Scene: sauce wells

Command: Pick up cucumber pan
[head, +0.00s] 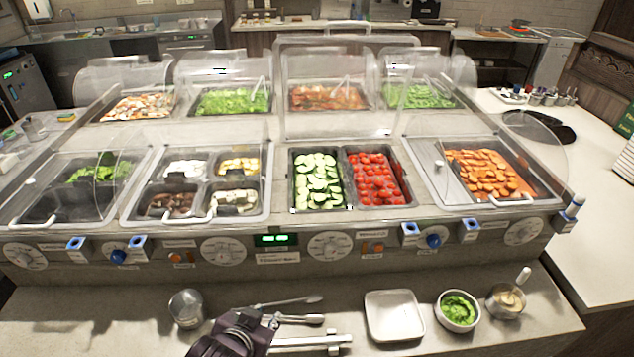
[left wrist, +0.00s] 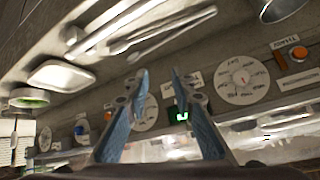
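The cucumber pan (head: 320,210) is a dark rectangular pan full of cucumber slices (head: 318,178). It sits in a well in the middle of the counter, left of a pan of red tomatoes (head: 377,180). The clear cover (head: 340,110) behind these two pans stands raised. My left gripper (head: 240,330) is low in the head view, over the front ledge, in front of the pan and apart from it. In the left wrist view its two blue fingers (left wrist: 160,75) are spread with nothing between them. The cucumber pan is not clearly seen there. My right gripper is not in view.
Tongs (head: 285,303), a metal cup (head: 186,308), a white tray (head: 393,314), a bowl of green food (head: 457,310) and a sauce cup (head: 506,300) stand on the front ledge. Clear covers overhang the neighbouring wells. Knobs (head: 330,246) line the counter's front.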

